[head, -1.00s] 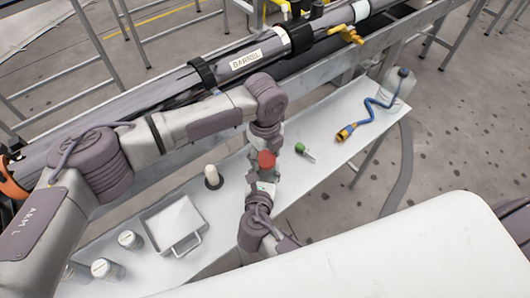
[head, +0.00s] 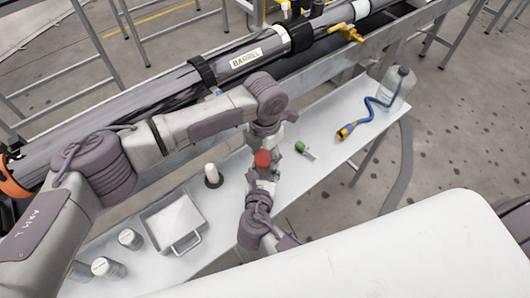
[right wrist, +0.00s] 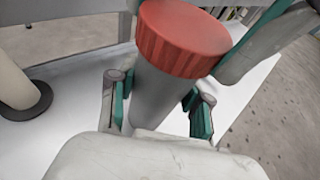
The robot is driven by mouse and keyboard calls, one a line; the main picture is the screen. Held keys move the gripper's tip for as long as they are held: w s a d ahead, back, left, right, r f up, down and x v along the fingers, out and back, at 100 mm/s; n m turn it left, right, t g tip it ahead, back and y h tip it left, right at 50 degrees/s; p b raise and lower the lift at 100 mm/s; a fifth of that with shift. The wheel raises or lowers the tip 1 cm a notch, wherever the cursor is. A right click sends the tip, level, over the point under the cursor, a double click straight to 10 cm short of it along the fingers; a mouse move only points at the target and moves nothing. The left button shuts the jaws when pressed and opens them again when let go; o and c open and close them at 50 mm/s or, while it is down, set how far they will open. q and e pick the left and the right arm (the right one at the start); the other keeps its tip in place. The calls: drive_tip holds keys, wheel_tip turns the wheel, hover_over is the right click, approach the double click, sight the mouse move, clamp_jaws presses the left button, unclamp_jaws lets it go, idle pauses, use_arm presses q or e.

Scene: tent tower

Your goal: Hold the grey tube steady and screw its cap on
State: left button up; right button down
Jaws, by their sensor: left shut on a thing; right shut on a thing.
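The grey tube (right wrist: 160,95) stands up between the fingers of my right gripper (right wrist: 162,106), which is shut on it, in the right wrist view. The red ribbed cap (right wrist: 182,42) covers the tube's top end; I cannot tell how far it is threaded. The cap shows in the head view (head: 262,159) between my two grippers. My left gripper (head: 266,147) comes from above and is shut on the cap, its fingers partly hidden. A part of it with a green pad shows beside the cap in the right wrist view. My right gripper also shows below the cap in the head view (head: 262,180).
On the white bench (head: 325,130) are a white cylinder on a dark base (head: 212,174), a metal tray (head: 160,228), several lidded jars (head: 131,239), a green-capped vial (head: 303,149), a blue cable (head: 366,113) and a clear bottle (head: 398,88). A long barrel (head: 240,62) runs behind.

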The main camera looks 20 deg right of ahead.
use_arm(q)
drive_tip(key=o, duration=0.8)
drive_tip(key=shift+r, duration=2.25)
drive_tip(key=shift+c, duration=0.5)
